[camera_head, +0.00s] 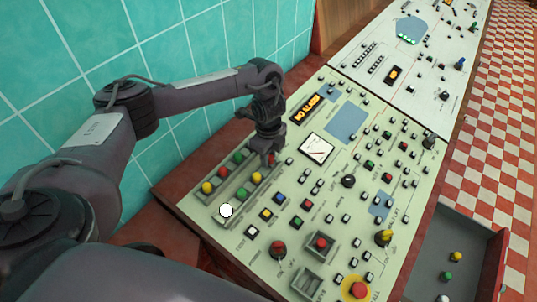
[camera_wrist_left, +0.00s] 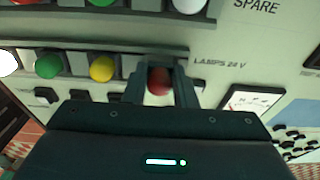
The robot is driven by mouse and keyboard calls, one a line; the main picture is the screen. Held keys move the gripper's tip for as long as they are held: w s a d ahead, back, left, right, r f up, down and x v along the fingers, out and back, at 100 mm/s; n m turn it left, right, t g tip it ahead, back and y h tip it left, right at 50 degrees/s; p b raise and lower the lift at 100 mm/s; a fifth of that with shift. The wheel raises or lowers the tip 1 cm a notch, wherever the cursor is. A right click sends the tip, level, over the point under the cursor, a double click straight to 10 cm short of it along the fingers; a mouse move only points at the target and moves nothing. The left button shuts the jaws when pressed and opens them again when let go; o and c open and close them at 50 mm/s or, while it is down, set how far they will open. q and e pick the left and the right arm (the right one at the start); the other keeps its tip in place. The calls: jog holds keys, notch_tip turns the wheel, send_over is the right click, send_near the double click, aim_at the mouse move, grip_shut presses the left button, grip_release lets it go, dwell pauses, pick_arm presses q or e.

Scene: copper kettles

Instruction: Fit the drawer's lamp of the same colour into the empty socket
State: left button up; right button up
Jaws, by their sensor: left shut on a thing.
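My left gripper (camera_head: 271,158) is shut on a red lamp (camera_wrist_left: 158,80) at the right end of a lamp row on the panel. The lamp sits between both fingers at its socket; I cannot tell whether it is fully seated. A white lamp (camera_wrist_left: 8,62), a green lamp (camera_wrist_left: 48,65) and a yellow lamp (camera_wrist_left: 102,68) stand to its left in the wrist view. A second row behind is cut off by the frame's top. The drawer (camera_head: 490,262) is open at the lower right, holding a yellow lamp (camera_head: 456,256), a green lamp (camera_head: 446,275) and a white lamp (camera_head: 442,298).
The pale green panel (camera_head: 330,205) carries many buttons and knobs, a dial meter (camera_head: 316,147) and a red mushroom button (camera_head: 358,290). A second panel (camera_head: 440,60) stands beyond it. The tiled wall (camera_head: 100,50) runs close along the left.

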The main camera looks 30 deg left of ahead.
pick_arm(q)
jog(key=shift+f, duration=0.45)
jog(key=o, duration=1)
jog(key=shift+o, duration=0.2)
jog(key=shift+r, duration=0.15)
jog(key=shift+r+p, duration=3.45)
jog(key=shift+r, duration=0.45)
jog(key=shift+f, duration=0.1)
